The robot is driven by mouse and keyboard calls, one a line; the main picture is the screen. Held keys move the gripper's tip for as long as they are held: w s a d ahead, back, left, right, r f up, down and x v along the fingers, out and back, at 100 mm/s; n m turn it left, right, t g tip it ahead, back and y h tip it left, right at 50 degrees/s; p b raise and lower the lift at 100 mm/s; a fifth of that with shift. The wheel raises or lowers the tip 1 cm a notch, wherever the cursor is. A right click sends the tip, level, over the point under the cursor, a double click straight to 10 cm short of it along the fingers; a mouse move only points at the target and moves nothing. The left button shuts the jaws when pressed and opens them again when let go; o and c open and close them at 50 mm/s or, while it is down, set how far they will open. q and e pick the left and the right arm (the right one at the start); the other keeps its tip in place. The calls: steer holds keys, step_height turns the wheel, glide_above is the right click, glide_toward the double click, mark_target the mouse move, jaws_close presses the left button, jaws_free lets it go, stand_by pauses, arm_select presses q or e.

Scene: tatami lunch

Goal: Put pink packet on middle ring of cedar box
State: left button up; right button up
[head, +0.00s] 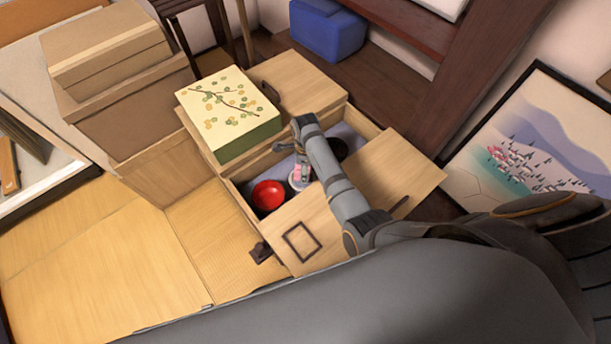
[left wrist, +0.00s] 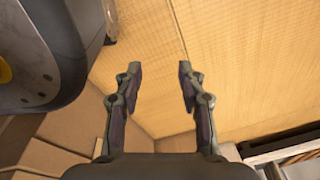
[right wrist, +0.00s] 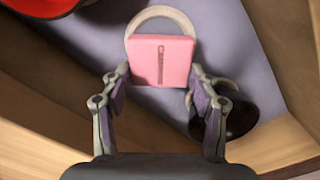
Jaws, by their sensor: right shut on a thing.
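The pink packet (right wrist: 160,60) is held between the fingertips of my right gripper (right wrist: 160,78), over the lavender floor of the open cedar box. It shows small in the head view (head: 298,172). A pale ring (right wrist: 160,11) shows partly behind the packet; the packet covers the rest, and I cannot tell whether they touch. The cedar box (head: 285,224) stands open, and my right arm crosses over it. My left gripper (left wrist: 160,72) is open and empty above tatami in the left wrist view; it is not seen in the head view.
A red bowl (head: 268,194) sits in the box left of the packet. A dark round bowl (right wrist: 242,108) is near my right finger, with part of a grey ring by it. A patterned yellow-green box (head: 230,106) stands behind the opening. Tatami (head: 110,255) at left is clear.

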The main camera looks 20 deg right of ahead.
step_height(320, 180, down, 3)
steer(key=shift+b, duration=0.65)
arm_select(q)
steer(key=shift+w+d+r, duration=0.1)
steer(key=shift+w+r, duration=0.05)
steer(key=shift+w, duration=0.45)
steer(key=shift+w+r, duration=0.1)
steer(key=shift+w, duration=0.45)
arm_select(e)
steer(key=shift+f, duration=0.3)
steer(key=shift+f, duration=0.1)
steer(key=o, duration=0.9)
arm_select(q)
steer(key=shift+w, duration=0.15)
arm_select(e)
steer(key=shift+o, duration=0.2)
steer(key=shift+r, duration=0.2)
arm_select(q)
steer(key=s+p, duration=0.3)
steer(key=s, duration=0.3)
steer(key=shift+s+f+p, duration=0.3)
steer(key=shift+s+p, duration=0.1)
arm_select(e)
step_height(320, 180, up, 12)
steer(key=shift+f, duration=0.1)
